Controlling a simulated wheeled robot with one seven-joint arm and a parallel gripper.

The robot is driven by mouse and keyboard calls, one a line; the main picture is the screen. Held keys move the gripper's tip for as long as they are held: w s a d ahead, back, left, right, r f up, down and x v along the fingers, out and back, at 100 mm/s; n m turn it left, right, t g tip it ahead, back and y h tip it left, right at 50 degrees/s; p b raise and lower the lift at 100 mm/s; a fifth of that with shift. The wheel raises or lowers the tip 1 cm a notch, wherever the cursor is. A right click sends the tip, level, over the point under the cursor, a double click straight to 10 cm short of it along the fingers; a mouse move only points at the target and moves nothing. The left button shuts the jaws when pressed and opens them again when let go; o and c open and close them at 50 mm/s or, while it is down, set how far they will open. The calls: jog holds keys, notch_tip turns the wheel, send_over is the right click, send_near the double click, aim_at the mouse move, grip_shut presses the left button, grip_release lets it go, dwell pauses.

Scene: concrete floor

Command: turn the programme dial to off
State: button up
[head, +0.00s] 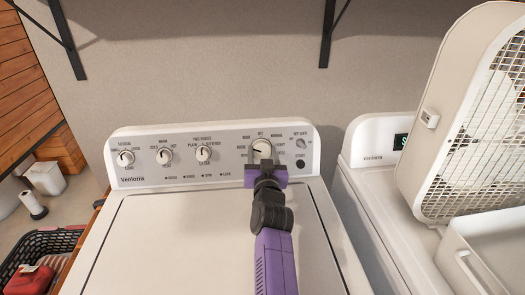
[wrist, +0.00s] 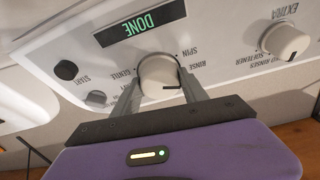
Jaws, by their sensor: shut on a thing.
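The programme dial (head: 262,147) is the large white knob toward the right of the washer's control panel (head: 220,170). It also shows, upside down, in the wrist view (wrist: 158,72). Its dark mark points left in the head view, to the side with the RINSE and SPIN labels; the exact setting is hard to tell. The OFF label (head: 260,134) is above the dial. My gripper (head: 264,163) reaches the panel from the front. In the wrist view its two fingers (wrist: 160,82) are shut on the dial, one on each side.
A lit display (wrist: 145,27) reads DONE. Smaller dials (head: 204,153) sit to the left, a dark START button (head: 300,164) to the right. A second white machine (head: 375,150) stands to the right, with a white fan-like appliance (head: 465,120) on it. A basket (head: 45,243) is at lower left.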

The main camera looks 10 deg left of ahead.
jog(key=m, duration=0.1)
jog(key=m+h+p, duration=0.1)
jog(key=m, duration=0.1)
jog(key=m+p, duration=0.1)
jog(key=shift+a+r+m+h, duration=0.2)
jog(key=shift+r+m+h, duration=0.05)
jog(key=shift+m+h, duration=0.05)
jog(key=m+h+p, duration=0.1)
jog(key=m+p, duration=0.2)
jog(key=m, duration=0.1)
jog(key=shift+h, duration=0.3)
jog(key=m+g+h+p, duration=0.1)
jog(key=m+p, duration=0.1)
jog(key=m, duration=0.3)
jog(key=shift+p, duration=0.35)
jog(key=shift+f+m+g+h+p, duration=0.1)
jog(key=shift+m+g+h+p, duration=0.4)
jog(key=shift+m, duration=0.7)
jog(key=o, duration=1.4)
